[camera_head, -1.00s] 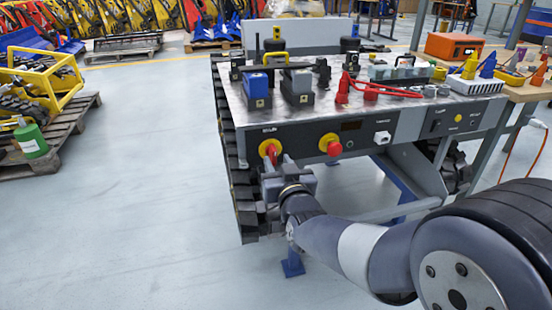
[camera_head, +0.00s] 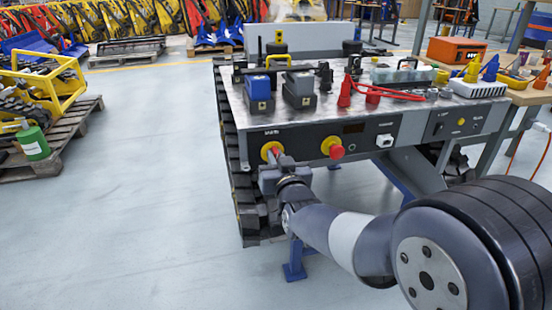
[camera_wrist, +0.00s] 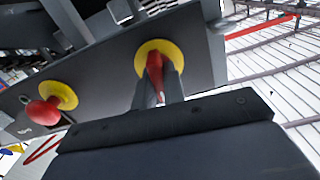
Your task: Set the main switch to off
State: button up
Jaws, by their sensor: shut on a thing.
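The main switch is a red handle on a round yellow plate (camera_head: 271,151), at the left of the carrier's dark front panel. In the wrist view the red handle (camera_wrist: 155,68) stands between the two fingers, in front of its yellow plate (camera_wrist: 171,46). My gripper (camera_head: 277,159) reaches up to the panel and is shut on this handle. The fingers hide most of the handle in the head view. The panel lettering is too small to read.
A red mushroom button (camera_head: 336,151) on a yellow plate sits right of the switch; it also shows in the wrist view (camera_wrist: 43,111). A white socket (camera_head: 384,140) is further right. Blue and grey blocks stand on the carrier's top.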

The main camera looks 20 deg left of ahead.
grip_shut()
jog(key=shift+n+b, duration=0.3)
jog(key=shift+n, duration=0.2)
jog(key=o, duration=0.6)
grip_release()
jog(key=p+v, duration=0.2)
jog(key=v, duration=0.8)
jog(key=shift+s+d, duration=0.3)
